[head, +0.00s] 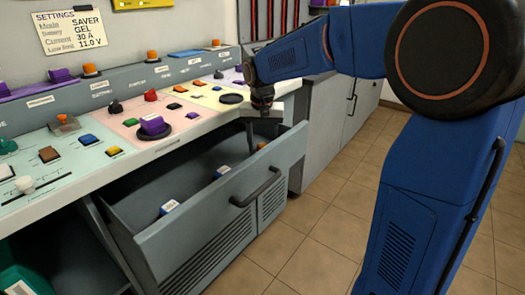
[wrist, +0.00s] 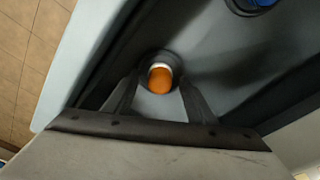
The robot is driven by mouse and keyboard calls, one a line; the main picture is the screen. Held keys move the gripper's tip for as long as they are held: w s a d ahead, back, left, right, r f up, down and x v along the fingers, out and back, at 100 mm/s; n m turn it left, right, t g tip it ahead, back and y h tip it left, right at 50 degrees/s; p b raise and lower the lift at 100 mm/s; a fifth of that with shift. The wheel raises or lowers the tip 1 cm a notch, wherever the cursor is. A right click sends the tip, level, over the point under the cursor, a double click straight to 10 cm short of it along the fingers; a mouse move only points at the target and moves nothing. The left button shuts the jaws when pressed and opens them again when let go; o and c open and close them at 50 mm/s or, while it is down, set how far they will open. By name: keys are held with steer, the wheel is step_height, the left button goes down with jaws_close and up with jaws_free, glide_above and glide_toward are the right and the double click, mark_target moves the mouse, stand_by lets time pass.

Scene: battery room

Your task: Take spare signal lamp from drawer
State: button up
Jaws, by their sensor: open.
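The drawer (head: 185,235) under the console is pulled open in the head view. The signal lamp, with an orange dome, a white ring and a dark base, lies in the drawer; it shows in the wrist view (wrist: 160,78), and a bit of orange shows at the drawer's far end in the head view (head: 262,147). My gripper (head: 251,143) reaches down into that far end. In the wrist view, its two dark fingers (wrist: 159,88) are apart, one on each side of the lamp. I cannot tell whether they touch it.
Blue items with white labels lie in the drawer, one near (head: 169,207) and one farther (head: 222,171). The drawer front has a dark bar handle (head: 256,187). The console top (head: 120,130) with buttons and knobs overhangs the drawer. Tiled floor (head: 320,220) is clear at right.

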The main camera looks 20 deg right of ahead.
steer(key=shift+f, duration=0.1)
steer(key=c, duration=1.1)
